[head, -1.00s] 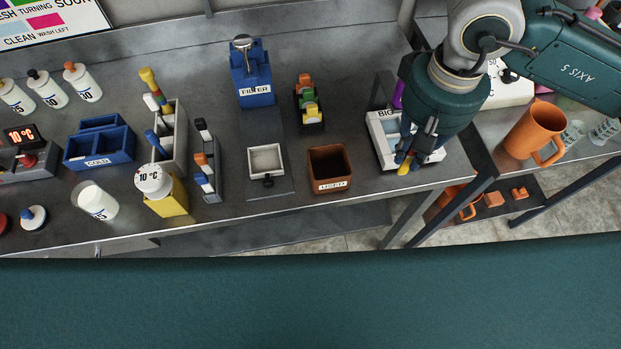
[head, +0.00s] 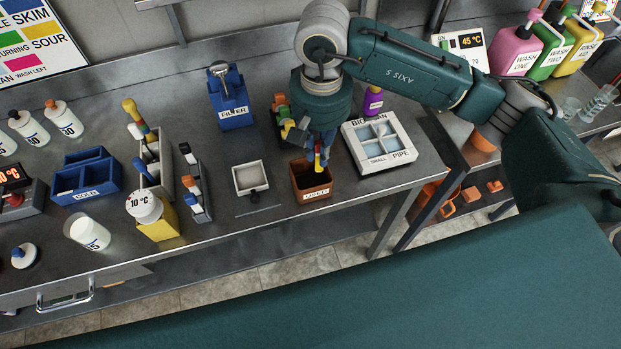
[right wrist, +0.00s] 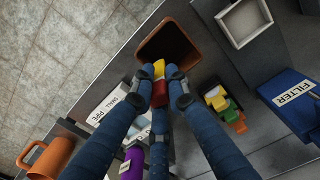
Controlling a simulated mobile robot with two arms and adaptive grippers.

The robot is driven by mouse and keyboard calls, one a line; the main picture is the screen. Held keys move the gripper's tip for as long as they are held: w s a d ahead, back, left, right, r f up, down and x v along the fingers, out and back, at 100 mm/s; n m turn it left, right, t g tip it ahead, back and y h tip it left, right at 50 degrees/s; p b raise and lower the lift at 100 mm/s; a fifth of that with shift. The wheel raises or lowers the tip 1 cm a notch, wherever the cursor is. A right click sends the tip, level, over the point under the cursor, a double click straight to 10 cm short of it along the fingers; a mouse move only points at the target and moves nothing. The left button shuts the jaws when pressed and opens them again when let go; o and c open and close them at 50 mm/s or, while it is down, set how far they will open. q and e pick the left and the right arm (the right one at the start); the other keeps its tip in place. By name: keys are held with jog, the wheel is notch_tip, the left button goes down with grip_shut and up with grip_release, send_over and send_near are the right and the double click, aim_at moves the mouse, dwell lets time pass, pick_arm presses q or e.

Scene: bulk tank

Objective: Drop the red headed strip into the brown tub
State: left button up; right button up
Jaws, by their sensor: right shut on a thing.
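The brown tub (head: 300,188) stands near the bench's front edge with a label on its front. It also shows in the right wrist view (right wrist: 143,52), open and dark inside. My right gripper (head: 314,152) is at the tub's back right edge in the head view. In the right wrist view its fingers (right wrist: 160,84) are shut on a small strip with red (right wrist: 160,94) and yellow (right wrist: 158,68) parts. The strip's yellow end points toward the tub's opening. I cannot tell whether its tip is below the rim. My left gripper is not in view.
A white tray (head: 236,180) stands left of the tub, and the white divided box (head: 398,157) stands to its right. A rack of coloured pieces (head: 280,104) and the blue filter stand (head: 233,115) are behind. The bench's front edge is close to the tub.

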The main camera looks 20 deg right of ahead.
aim_at(318, 166)
jog(key=shift+s+f+b, duration=0.1)
jog(key=shift+f+b, duration=0.2)
jog(key=shift+f, duration=0.5)
notch_tip(318, 166, down, 4)
jog(key=shift+r+b, duration=0.1)
jog(key=shift+b, duration=0.65)
jog(key=shift+f, duration=0.2)
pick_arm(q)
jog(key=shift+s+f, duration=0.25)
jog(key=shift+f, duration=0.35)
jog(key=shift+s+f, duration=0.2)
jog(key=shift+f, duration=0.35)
pick_arm(e)
jog(key=o, duration=0.8)
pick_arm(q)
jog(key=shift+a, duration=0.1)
pick_arm(e)
jog(key=shift+o, duration=0.2)
